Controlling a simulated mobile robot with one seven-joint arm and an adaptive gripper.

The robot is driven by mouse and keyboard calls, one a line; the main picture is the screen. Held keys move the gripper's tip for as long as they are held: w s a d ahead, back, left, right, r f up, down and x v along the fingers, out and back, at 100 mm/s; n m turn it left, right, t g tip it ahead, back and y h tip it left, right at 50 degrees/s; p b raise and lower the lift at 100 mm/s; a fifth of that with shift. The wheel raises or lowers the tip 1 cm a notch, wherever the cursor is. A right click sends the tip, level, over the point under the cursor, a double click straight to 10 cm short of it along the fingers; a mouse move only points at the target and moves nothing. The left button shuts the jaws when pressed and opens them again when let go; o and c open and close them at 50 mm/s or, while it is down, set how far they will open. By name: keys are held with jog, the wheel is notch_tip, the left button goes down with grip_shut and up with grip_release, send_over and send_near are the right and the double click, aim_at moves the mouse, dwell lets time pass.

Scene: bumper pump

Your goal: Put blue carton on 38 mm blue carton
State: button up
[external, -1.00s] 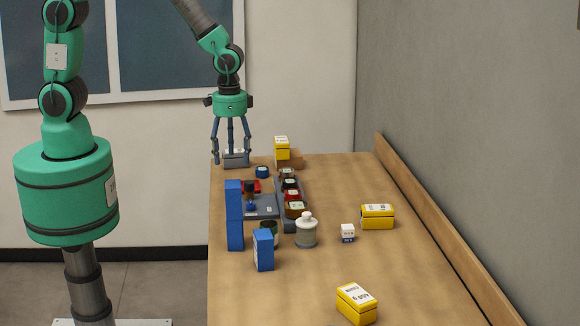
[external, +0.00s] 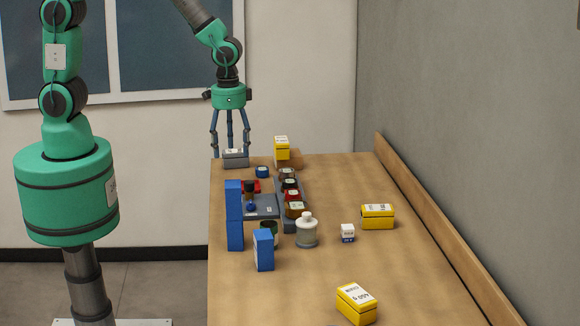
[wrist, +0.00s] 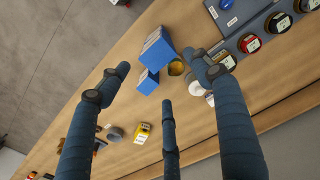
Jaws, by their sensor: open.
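Blue cartons stand at the table's left edge in the external view. An upper blue carton (external: 234,199) rests upright on a lower blue carton (external: 235,235), their sides roughly in line. A shorter separate blue carton (external: 264,250) stands just in front to the right. The wrist view shows a taller blue shape (wrist: 158,48) beside a smaller one (wrist: 147,82); I cannot tell which cartons these are. My gripper (external: 231,146) is open and empty at the table's far left corner, well behind the cartons, above a grey box. Its fingers (wrist: 160,78) are spread in the wrist view.
The grey box (external: 236,158) sits at the far corner. The front-left table is clear.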

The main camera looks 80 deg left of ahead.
jog(key=s+a+r+t, duration=0.15)
jog(key=s+r, duration=0.25)
jog(key=r, duration=0.6)
jog(key=s+a+r+t, duration=0.1)
jog(key=s+a+r, duration=0.3)
jog(key=r, duration=0.6)
jog(key=s+a+r+t, duration=0.1)
jog(key=s+r, duration=0.3)
jog(key=s, duration=0.3)
jog(key=s+a+r+t, duration=0.2)
jog(key=s+r, duration=0.3)
jog(key=s, duration=0.3)
jog(key=shift+r, duration=0.25)
jog(key=shift+f, duration=0.1)
notch_tip(320, 180, down, 18)
jog(key=b, duration=1.8)
jog(key=shift+f+b, duration=0.25)
jog(key=shift+b, duration=0.15)
